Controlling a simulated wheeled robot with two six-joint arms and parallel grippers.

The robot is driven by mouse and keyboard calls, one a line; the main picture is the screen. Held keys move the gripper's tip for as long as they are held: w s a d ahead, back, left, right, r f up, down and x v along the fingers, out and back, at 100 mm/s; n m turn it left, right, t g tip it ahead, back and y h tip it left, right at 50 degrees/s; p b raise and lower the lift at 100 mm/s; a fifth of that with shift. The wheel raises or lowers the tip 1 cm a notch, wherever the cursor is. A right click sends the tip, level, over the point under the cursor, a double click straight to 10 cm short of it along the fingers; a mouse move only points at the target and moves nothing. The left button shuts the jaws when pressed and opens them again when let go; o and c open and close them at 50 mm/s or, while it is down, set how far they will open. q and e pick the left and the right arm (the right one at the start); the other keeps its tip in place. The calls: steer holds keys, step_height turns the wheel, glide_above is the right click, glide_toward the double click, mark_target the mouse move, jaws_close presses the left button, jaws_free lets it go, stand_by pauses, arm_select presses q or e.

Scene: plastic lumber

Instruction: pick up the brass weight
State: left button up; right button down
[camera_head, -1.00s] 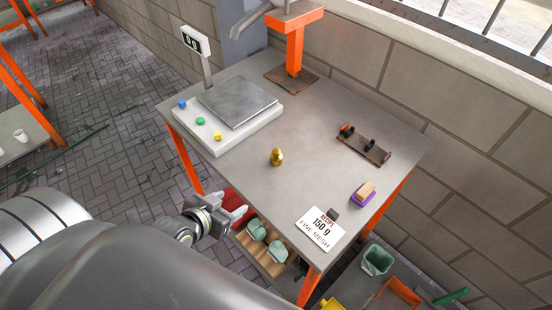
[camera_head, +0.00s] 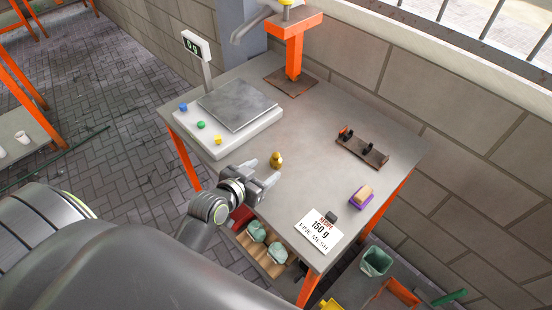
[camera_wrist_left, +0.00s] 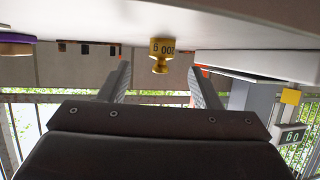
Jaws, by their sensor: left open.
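The brass weight (camera_head: 277,160) stands upright near the middle of the grey table. In the left wrist view the picture is upside down, and the brass weight (camera_wrist_left: 161,52) shows its stamped digits between and beyond the two fingers. My left gripper (camera_head: 265,171) is open and empty, low by the table's front edge. Its fingertips point toward the weight and are close to it, with a small gap. The left wrist view also shows my left gripper (camera_wrist_left: 160,80) with its fingers apart on either side of the weight. My right gripper is not in view.
A scale (camera_head: 237,103) with coloured buttons and a display (camera_head: 193,46) stands at the left. A recipe card (camera_head: 319,231), a brush on a purple base (camera_head: 362,196) and a dark rack (camera_head: 361,148) are to the right. An orange stand (camera_head: 294,45) is behind. The table around the weight is clear.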

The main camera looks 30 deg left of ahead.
mark_target(272, 164)
arm_select(q)
steer(key=shift+p+x, duration=0.65)
steer(key=shift+x, duration=2.35)
steer(key=shift+f, duration=0.1)
steer(key=shift+s+a, duration=0.1)
steer(key=c, duration=1.2)
